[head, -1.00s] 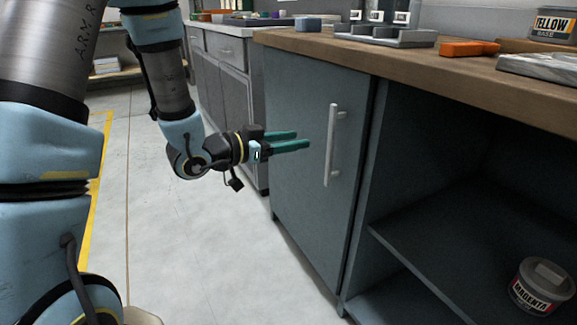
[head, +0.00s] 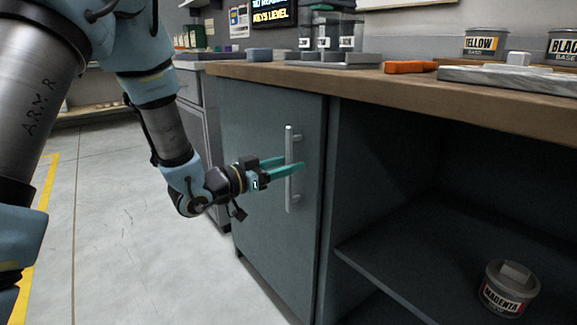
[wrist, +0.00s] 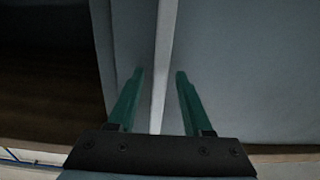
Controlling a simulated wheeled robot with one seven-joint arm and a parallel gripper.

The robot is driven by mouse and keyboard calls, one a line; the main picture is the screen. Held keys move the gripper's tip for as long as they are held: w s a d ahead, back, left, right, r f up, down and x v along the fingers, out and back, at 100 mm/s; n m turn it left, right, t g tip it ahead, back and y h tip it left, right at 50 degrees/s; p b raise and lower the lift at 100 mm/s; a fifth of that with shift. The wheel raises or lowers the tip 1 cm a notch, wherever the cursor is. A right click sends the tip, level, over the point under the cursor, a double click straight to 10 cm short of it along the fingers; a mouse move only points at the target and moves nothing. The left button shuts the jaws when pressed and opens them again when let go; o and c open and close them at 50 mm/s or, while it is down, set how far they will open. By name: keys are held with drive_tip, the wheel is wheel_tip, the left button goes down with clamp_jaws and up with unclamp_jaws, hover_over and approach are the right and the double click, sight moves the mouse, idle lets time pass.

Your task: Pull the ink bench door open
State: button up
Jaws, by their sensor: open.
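The ink bench door (head: 250,125) is a blue-grey panel under the wooden worktop, and it looks closed. Its upright pale bar handle (head: 289,198) is on the door's right side. My gripper (head: 284,165) is at the handle's middle height, with its teal fingers spread. In the wrist view the handle (wrist: 165,50) runs between the two open fingers (wrist: 158,92), with a gap visible on each side.
Right of the door is an open shelf bay with a magenta tin (head: 508,290). The worktop (head: 400,92) holds an orange block (head: 410,67), a grey tray and a yellow tin (head: 484,43). A grey cabinet (head: 198,120) stands behind on the left. The floor (head: 130,220) in front is clear.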

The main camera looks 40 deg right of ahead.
drive_tip(key=shift+d, duration=0.3)
clamp_jaws()
idle(0.3)
idle(1.0)
